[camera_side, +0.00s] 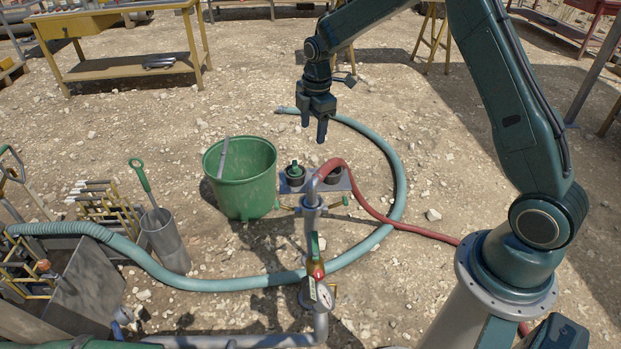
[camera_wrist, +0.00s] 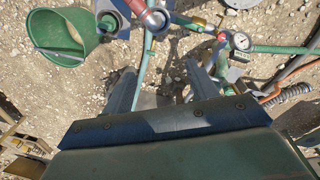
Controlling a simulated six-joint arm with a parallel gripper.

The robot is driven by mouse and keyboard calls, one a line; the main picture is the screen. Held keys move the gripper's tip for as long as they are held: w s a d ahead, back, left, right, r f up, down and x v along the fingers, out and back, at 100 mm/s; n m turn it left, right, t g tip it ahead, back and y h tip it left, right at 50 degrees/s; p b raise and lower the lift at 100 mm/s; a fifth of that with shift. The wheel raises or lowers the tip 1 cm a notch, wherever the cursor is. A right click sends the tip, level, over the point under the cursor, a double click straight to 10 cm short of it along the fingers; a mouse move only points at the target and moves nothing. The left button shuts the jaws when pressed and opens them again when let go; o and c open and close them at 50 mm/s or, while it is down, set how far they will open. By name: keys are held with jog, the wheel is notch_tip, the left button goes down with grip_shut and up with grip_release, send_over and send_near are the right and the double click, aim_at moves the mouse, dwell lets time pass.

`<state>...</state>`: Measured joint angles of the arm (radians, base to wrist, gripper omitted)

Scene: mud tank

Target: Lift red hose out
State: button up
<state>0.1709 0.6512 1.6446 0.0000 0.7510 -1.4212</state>
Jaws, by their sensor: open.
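The red hose (camera_side: 376,212) runs over the ground from the base of my arm and arches up to the top of a grey upright pipe (camera_side: 309,214). Its end sits at the pipe's mouth; how deep it goes is hidden. In the wrist view a short piece of the red hose (camera_wrist: 146,12) shows at the top edge, beyond my fingers. My gripper (camera_side: 315,131) hangs fingers down, above and behind the hose's arch in the side view, apart from it. It is open and empty; both fingers also show in the wrist view (camera_wrist: 164,82).
A green bucket (camera_side: 240,190) stands left of the pipe. A small stand with dark round fittings (camera_side: 295,174) is beside the hose. A gauge (camera_side: 325,295) is on the pipework in front. A teal hose (camera_side: 398,172) curves around on the gravel. Open ground lies behind.

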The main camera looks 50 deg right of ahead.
aim_at(312, 181)
jog(key=w+d+f+n, duration=0.1)
jog(key=f, duration=0.3)
jog(key=d+f+n, duration=0.1)
jog(key=f, duration=0.3)
jog(key=w+f+n+g, duration=0.1)
jog(key=f, duration=0.4)
jog(key=shift+w+d, duration=0.3)
jog(key=shift+d, duration=0.1)
jog(key=shift+f, duration=4.25)
jog(key=shift+w+f, duration=0.1)
jog(key=shift+f, duration=2.45)
jog(key=shift+c, duration=0.5)
grip_shut()
jog(key=shift+r, duration=0.15)
